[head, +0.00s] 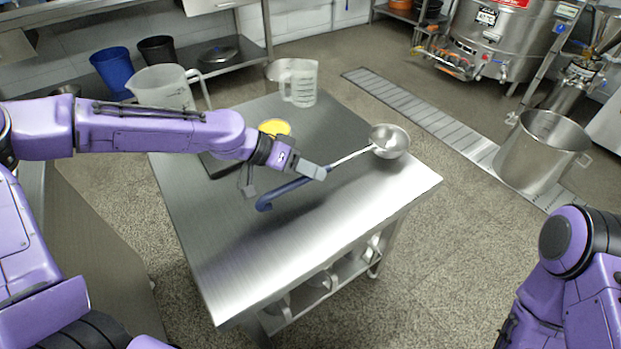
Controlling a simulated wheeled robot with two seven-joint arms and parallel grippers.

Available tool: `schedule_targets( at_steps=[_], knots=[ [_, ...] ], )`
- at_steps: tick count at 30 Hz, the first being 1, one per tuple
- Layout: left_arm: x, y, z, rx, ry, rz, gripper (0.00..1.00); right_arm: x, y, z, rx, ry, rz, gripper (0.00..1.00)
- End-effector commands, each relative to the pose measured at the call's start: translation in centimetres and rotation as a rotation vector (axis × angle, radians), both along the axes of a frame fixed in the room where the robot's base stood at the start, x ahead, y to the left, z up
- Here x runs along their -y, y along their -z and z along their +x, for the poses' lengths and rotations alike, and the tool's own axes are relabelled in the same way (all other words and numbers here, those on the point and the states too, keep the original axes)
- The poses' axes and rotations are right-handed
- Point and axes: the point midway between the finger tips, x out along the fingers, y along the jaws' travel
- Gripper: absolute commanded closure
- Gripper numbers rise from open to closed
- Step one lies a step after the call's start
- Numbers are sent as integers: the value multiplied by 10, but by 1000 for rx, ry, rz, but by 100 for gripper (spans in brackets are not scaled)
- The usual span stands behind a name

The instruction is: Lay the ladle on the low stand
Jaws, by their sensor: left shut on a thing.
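The ladle (390,140) has a round steel bowl, a thin steel shaft and a blue hooked handle (283,189). My left gripper (318,172) is shut on the ladle around the upper handle, where the blue part meets the shaft. The bowl points to the right and back, and the hooked end points to the front left. The ladle is over the low steel stand (300,235); I cannot tell whether it touches the top. My right gripper is out of view; only part of my right arm shows at the lower right.
Another translucent jug (163,88) is behind my left arm. A large steel pot (540,152) stands on the right. The stand's front half is clear.

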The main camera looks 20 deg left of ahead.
Motion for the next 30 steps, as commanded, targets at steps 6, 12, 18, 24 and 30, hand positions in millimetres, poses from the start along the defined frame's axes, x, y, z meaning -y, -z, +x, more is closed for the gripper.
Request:
schedule_targets(
  at_steps=[6,12,18,24,30],
  knots=[
    [0,17,0,1,0,0,100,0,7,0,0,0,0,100],
    [0,21,0,0,-1,-1,100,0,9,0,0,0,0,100],
    [0,20,0,-1,-1,0,52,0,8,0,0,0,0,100],
    [0,18,0,0,-1,1,52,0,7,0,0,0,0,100],
    [-23,-7,-9,5,-5,-3,52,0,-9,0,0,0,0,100]
  ],
)
